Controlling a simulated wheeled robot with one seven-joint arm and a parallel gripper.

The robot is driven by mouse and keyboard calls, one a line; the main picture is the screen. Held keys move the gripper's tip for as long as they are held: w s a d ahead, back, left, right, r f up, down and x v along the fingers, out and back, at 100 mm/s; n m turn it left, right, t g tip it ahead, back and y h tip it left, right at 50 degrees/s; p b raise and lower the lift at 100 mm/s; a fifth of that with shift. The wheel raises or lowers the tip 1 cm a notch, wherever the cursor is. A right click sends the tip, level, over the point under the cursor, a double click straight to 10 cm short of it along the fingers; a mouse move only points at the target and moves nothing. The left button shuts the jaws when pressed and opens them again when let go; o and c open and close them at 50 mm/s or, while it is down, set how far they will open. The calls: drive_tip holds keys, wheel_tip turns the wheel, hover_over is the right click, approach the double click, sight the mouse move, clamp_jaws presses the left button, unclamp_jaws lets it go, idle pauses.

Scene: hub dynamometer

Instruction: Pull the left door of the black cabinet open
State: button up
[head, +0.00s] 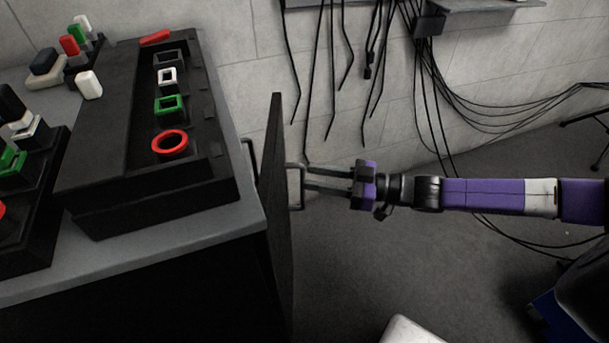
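The black cabinet (215,275) stands at the left under a grey top. Its left door (281,240) is a thin black panel seen almost edge-on. It stands ajar, its far edge swung clear of the cabinet front and its near end by the cabinet's near corner. A grey bracket-shaped handle (301,196) sticks out from the door's outer face. My gripper (308,178) reaches in from the right, its two dark fingers apart with a gap between them. Their tips are at the handle; whether they touch it I cannot tell.
Another handle (251,158) shows on the cabinet front behind the door. A black tray (150,205) with coloured ring and block parts stands on the grey top (245,226). Black cables (430,95) hang on the wall. A white object (410,330) is at the bottom edge. Grey floor lies right of the door.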

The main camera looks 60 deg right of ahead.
sight(303, 176)
drive_tip(key=shift+x, duration=1.75)
clamp_jaws()
drive_tip(key=shift+a, duration=0.1)
